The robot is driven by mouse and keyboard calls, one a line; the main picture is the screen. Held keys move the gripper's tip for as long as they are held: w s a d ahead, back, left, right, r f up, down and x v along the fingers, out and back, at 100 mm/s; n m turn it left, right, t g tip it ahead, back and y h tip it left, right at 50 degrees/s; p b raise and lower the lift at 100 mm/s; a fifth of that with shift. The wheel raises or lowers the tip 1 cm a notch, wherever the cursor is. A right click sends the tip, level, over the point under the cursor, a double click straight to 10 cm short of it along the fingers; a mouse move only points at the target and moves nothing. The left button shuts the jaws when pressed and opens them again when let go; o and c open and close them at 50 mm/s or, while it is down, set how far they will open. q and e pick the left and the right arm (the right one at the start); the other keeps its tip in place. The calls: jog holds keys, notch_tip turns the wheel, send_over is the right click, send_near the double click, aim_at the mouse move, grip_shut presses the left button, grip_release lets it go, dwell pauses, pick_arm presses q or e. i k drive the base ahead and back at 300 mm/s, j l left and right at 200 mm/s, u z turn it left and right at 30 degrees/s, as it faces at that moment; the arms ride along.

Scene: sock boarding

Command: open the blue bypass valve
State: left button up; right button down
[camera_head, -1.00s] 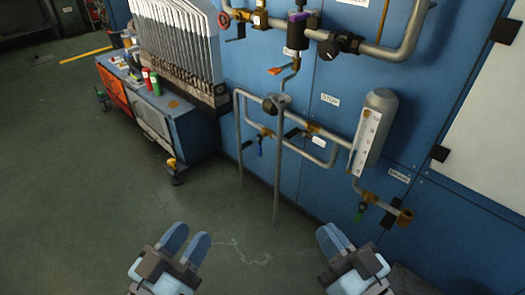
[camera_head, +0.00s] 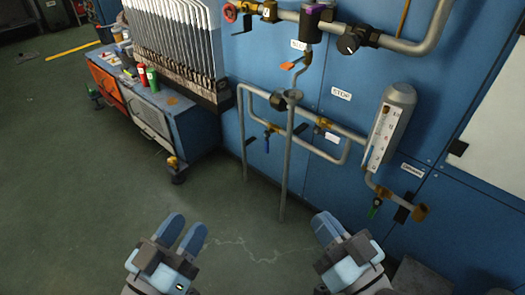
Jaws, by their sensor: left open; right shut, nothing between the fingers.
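A small valve with a blue handle (camera_head: 267,143) hangs on the lower pipe loop in front of the blue cabinet wall. Its handle points down. My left gripper (camera_head: 183,228) is open and empty, low over the floor at bottom centre-left. My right gripper (camera_head: 326,227) is shut and empty, low at bottom centre-right. Both grippers are well apart from the valve, nearer to the camera and lower in the picture.
A valve with a green handle (camera_head: 375,209) sits below the silver gauge cylinder (camera_head: 389,128). A red handwheel (camera_head: 231,12) and an orange lever (camera_head: 292,65) are higher up. Pipe legs (camera_head: 287,170) stand before the wall. A workbench (camera_head: 150,115) stands left. The floor (camera_head: 90,210) is clear.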

aim_at(267, 133)
jog(key=i+j, duration=0.15)
jog(key=j, duration=0.3)
jog(key=i+j+z, duration=0.1)
jog(key=j, duration=0.35)
jog(key=i+j, duration=0.25)
jog(key=j, duration=0.25)
jog(key=i+j+z, duration=0.1)
jog(key=j, duration=0.35)
jog(key=i+j, duration=0.15)
jog(key=j, duration=0.3)
jog(key=i+j+z, duration=0.1)
jog(key=j, duration=0.4)
jog(key=i+j, duration=0.15)
jog(key=j, duration=0.35)
jog(key=i+j+z, duration=0.1)
jog(key=j, duration=0.35)
jog(key=i+l, duration=0.1)
jog(key=l, duration=0.85)
jog(key=i+l, duration=0.15)
jog(key=l, duration=0.35)
